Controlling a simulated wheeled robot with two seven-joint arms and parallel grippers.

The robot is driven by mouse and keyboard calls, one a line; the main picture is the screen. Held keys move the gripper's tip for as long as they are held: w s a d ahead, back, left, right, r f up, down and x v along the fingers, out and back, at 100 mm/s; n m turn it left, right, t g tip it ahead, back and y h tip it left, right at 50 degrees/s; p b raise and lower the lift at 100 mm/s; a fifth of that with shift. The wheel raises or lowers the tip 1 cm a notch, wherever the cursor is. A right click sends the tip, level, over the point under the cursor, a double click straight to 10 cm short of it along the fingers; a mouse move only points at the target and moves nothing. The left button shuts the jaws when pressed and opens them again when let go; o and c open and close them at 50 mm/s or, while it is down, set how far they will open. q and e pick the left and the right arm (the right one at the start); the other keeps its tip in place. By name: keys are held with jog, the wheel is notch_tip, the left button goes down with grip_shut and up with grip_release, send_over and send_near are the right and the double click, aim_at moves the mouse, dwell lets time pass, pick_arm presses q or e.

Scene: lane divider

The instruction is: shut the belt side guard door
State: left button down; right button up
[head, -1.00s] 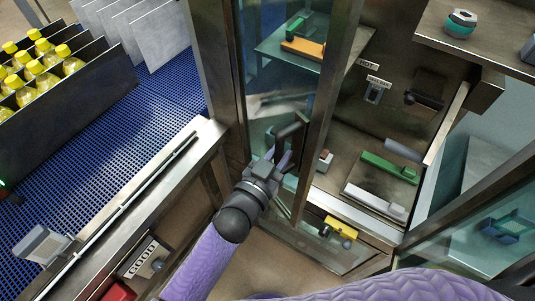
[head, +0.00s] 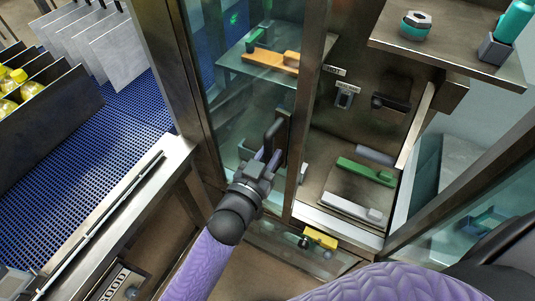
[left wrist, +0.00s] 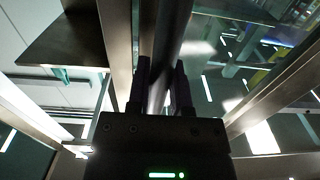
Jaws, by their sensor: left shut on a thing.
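The guard door (head: 235,110) is a tall clear panel in a metal frame, upright between the blue belt and the cabinet. Its dark bar handle (head: 276,131) stands out from the frame near the panel's right side. My left gripper (head: 265,157) is at the handle's lower part and is shut on it. In the left wrist view the two dark fingers (left wrist: 163,88) stand on either side of the handle bar (left wrist: 170,45). I cannot tell how far the door stands from its frame. My right gripper is out of view.
The blue belt (head: 125,122) with grey dividers (head: 118,50) and yellow-capped bottles (head: 12,82) lies left. Another glass panel (head: 460,225) stands lower right.

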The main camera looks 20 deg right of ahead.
pick_arm(q)
jog(key=c, duration=0.6)
grip_release()
jog(key=shift+o, duration=0.2)
jog(key=v, duration=1)
